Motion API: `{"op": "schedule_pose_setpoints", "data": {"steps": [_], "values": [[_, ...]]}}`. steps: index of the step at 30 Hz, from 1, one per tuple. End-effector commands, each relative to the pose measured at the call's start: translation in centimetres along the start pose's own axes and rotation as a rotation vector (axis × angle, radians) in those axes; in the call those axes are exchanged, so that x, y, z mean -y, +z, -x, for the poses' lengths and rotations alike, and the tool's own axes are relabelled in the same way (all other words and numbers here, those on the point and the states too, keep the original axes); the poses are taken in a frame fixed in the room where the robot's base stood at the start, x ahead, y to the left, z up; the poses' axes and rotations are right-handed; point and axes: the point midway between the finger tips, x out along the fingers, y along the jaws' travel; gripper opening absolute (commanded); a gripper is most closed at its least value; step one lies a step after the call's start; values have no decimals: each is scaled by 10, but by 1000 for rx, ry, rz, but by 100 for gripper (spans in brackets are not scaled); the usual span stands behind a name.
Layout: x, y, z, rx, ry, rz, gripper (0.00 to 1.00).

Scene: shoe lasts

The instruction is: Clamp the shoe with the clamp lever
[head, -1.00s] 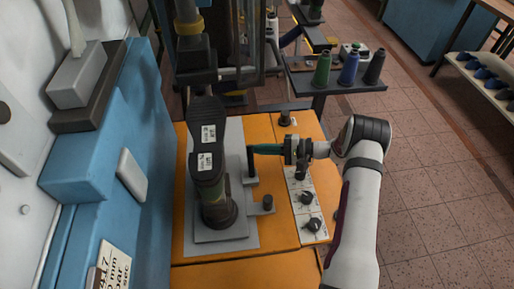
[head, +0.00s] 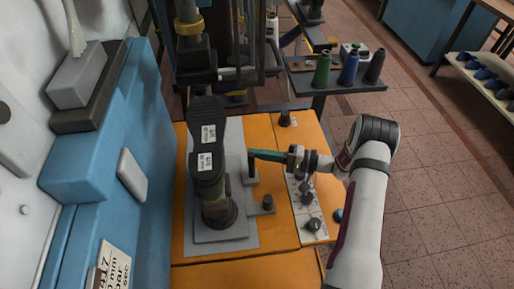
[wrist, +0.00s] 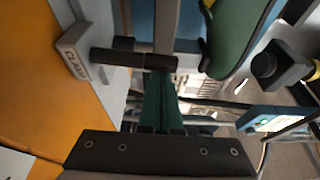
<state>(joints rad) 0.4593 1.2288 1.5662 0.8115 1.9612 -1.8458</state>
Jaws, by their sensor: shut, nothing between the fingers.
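The shoe (head: 207,130) stands sole-up on its last over a grey plate (head: 240,238), with white labels on its dark sole. Part of a green form, seemingly the shoe or last, shows in the wrist view (wrist: 236,38). The clamp lever (head: 251,172) is a dark upright bar right of the shoe. In the wrist view the lever (wrist: 125,57) runs crosswise beside a block marked CLAMP (wrist: 72,60). My gripper (head: 254,154) has green fingers, shut and empty, with tips at the lever's upper end. In the wrist view the fingertips (wrist: 160,76) meet the lever's end; contact is unclear.
A panel with black knobs (head: 310,232) lies below my wrist. A short dark peg (head: 268,202) stands near the lever. A blue machine housing (head: 105,190) borders the left. A dark press column (head: 195,60) stands behind the shoe.

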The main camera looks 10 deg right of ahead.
Motion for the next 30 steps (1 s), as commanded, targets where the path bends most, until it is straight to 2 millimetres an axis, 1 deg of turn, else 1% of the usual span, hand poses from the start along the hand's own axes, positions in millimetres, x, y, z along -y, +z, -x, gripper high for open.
{"op": "schedule_pose_setpoints", "data": {"steps": [8, 18, 30], "values": [[1, 17, 6, -1, -83, 232, 0], [0, 33, 12, 0, -80, 230, 0], [-3, 41, 15, 0, -79, 230, 0]]}}
